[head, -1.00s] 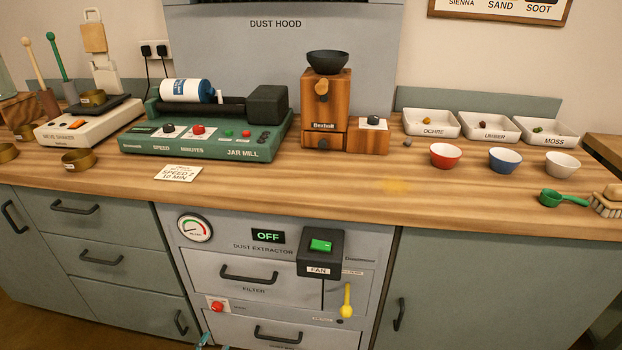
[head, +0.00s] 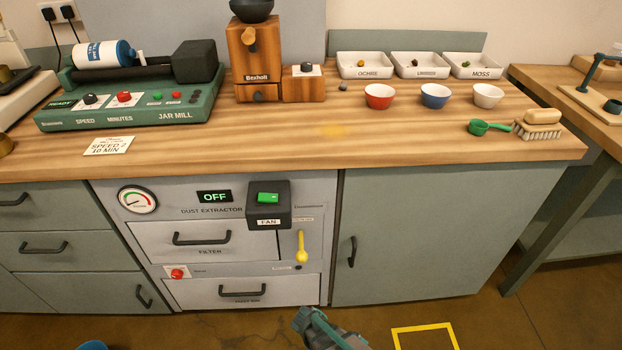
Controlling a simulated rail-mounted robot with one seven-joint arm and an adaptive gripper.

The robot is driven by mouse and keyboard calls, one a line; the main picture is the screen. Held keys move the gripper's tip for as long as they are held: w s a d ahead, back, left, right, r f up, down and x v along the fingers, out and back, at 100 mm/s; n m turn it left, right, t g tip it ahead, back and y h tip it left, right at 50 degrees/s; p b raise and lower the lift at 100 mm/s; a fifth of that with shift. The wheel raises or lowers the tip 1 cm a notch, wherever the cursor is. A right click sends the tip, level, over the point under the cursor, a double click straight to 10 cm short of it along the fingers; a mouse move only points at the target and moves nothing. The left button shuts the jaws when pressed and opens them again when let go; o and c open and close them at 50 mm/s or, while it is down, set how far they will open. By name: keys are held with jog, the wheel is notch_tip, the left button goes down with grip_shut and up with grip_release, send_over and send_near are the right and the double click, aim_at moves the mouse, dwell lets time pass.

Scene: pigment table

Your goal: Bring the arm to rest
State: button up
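The end of my arm, with my gripper (head: 310,322), shows at the bottom centre of the head view. It is over the floor, in front of and below the dust extractor (head: 262,248). It is apart from the drawer fronts in the picture. It is seen small and from above, and the rest of the arm is cut off by the lower edge. Whether its fingers are open or shut does not show, and I see nothing held in it.
The worktop (head: 400,150) holds the jar mill (head: 130,110), a wooden grinder (head: 255,60), bowls, trays, a green scoop (head: 480,128) and a brush (head: 540,125). The fan switch box (head: 268,212) juts from the extractor, which reads OFF. The floor (head: 510,325) at right is clear, with a yellow outline.

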jog(key=s+d+r+m+g+y, duration=0.1)
jog(key=s+m+g+y, duration=0.35)
jog(key=s, duration=0.55)
jog(key=s+d+r+m+g+y, duration=0.15)
jog(key=s+m+g+y, duration=0.35)
jog(key=s, duration=0.6)
jog(key=w+r+t+p, duration=0.2)
jog(key=r+p, duration=0.5)
jog(key=p, duration=0.2)
jog(key=w+r+t+p, duration=0.3)
jog(key=r+p, duration=0.4)
jog(key=p, duration=0.3)
jog(key=shift+w+d+r, duration=0.15)
jog(key=shift+w, duration=0.2)
